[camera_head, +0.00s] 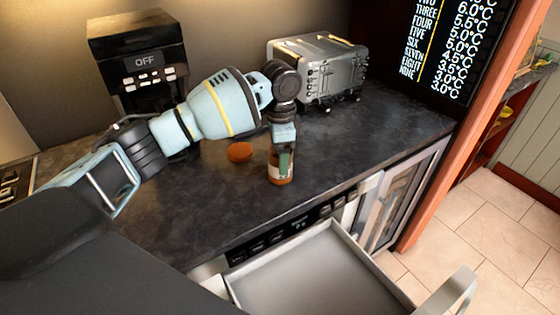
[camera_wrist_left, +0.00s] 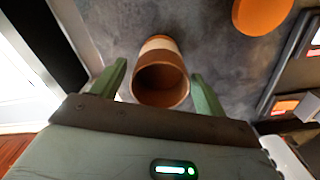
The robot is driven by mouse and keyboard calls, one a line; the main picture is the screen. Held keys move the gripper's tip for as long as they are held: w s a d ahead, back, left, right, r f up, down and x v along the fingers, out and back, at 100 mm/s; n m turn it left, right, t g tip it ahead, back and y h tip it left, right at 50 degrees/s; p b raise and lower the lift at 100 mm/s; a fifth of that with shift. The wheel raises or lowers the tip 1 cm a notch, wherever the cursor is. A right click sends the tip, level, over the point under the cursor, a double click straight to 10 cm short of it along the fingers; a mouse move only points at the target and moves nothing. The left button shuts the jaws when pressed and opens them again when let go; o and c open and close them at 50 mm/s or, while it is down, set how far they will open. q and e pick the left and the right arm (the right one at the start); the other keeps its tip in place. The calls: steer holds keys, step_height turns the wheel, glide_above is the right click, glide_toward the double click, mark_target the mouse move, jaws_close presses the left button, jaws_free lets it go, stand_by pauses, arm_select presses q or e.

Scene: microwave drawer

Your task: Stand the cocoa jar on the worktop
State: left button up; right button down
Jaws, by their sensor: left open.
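The cocoa jar (camera_head: 280,174) is brownish with a pale label band. It stands upright on the dark worktop (camera_head: 345,142), a little back from the front edge. In the left wrist view the jar (camera_wrist_left: 160,80) shows its open round mouth, with no lid on it. My left gripper (camera_head: 284,160) points down over the jar. In the wrist view its green fingers (camera_wrist_left: 157,77) are open, one on each side of the jar, with gaps visible. The head view partly hides the jar behind a finger. My right gripper is in neither view.
An orange-brown disc (camera_head: 240,152) lies on the worktop left of the jar. A black coffee machine (camera_head: 140,65) and a metal toaster (camera_head: 318,70) stand at the back. An open, empty drawer (camera_head: 310,275) juts out below the front edge. The worktop right of the jar is clear.

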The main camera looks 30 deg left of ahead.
arm_select(q)
step_height(320, 180, up, 9)
stand_by(0.3)
steer(key=shift+f, duration=0.1)
stand_by(0.4)
